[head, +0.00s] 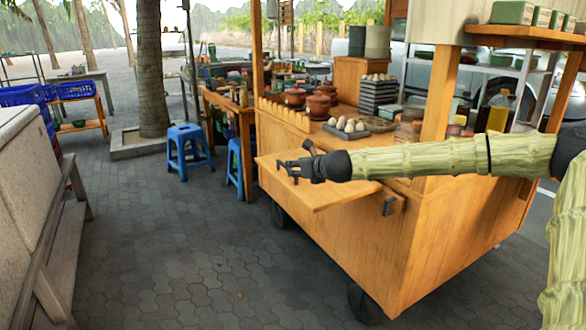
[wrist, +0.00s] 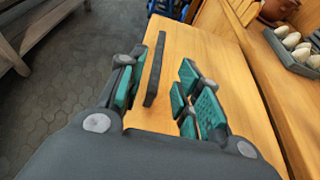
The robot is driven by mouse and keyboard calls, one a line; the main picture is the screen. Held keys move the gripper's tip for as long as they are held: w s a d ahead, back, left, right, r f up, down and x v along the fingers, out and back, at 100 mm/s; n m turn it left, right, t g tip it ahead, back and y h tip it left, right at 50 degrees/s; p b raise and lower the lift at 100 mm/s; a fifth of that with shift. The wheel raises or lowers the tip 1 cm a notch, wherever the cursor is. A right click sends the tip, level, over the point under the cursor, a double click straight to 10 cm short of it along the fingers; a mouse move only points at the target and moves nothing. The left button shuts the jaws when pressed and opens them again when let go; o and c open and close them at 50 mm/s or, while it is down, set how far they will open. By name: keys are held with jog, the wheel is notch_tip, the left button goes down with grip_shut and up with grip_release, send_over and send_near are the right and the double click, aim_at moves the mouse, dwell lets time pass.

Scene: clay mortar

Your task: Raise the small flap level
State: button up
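The small flap (head: 325,197) is a light wooden board sticking out from the near left end of the wooden cart. It looks near level, but I cannot tell whether it is exactly so. In the wrist view the flap (wrist: 205,45) fills the middle, with a dark bar (wrist: 155,70), like a handle, on it. My gripper (head: 287,170) is over the flap. In the wrist view my gripper (wrist: 160,95) is open, its green-padded fingers on either side of the bar, which lies nearer the left finger. I cannot tell whether they touch it.
The cart (head: 450,225) bears a tray of eggs (head: 347,128) and clay pots (head: 318,104) beside the flap. Blue stools (head: 187,148) stand behind it. A pale grey counter (head: 25,165) stands at the left. The paving (head: 190,250) between counter and cart is clear.

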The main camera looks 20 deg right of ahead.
jog(key=shift+v, duration=1.9)
jog(key=shift+s, duration=0.1)
